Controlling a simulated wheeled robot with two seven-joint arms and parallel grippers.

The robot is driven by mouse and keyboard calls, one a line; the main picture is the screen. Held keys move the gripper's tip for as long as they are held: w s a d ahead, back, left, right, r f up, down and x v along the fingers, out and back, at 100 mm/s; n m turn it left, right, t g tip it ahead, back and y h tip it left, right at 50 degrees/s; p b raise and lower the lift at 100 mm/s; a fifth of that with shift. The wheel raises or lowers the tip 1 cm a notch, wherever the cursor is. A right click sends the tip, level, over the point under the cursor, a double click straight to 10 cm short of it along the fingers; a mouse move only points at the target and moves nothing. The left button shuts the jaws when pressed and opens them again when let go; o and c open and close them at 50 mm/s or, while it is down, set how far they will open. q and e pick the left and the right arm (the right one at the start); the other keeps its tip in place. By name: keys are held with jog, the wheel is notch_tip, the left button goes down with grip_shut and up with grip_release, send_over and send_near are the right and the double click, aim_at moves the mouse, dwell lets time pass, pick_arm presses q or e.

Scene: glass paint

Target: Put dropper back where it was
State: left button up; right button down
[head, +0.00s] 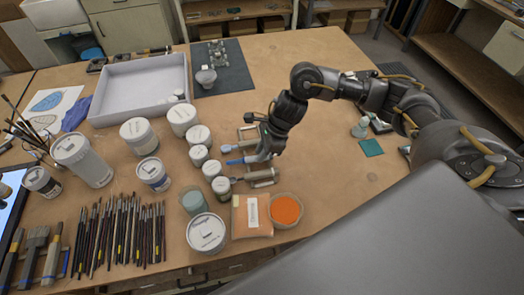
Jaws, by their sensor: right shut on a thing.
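My right gripper (266,152) is low over the table, right of a column of white-lidded jars. A small rack (262,175) with metal rods sits under and beside the gripper. A grey-blue-ended tool (228,148) lies just behind the blue end. I cannot tell whether the held thing touches the rack. My left gripper is out of view.
White-lidded jars (199,136) stand close to the left. An orange powder bowl (285,209) and an orange packet (251,215) are in front. A white tray (113,84) and dark mat (232,80) lie behind. The table right of the gripper is mostly clear.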

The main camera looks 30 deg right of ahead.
jog(key=c, duration=1.2)
grip_release()
jog(key=shift+d+r+b, duration=0.2)
jog(key=shift+r+b, duration=0.1)
jog(key=shift+r, duration=0.05)
jog(key=b+v, duration=0.2)
jog(key=v, duration=0.8)
jog(key=shift+s, duration=0.1)
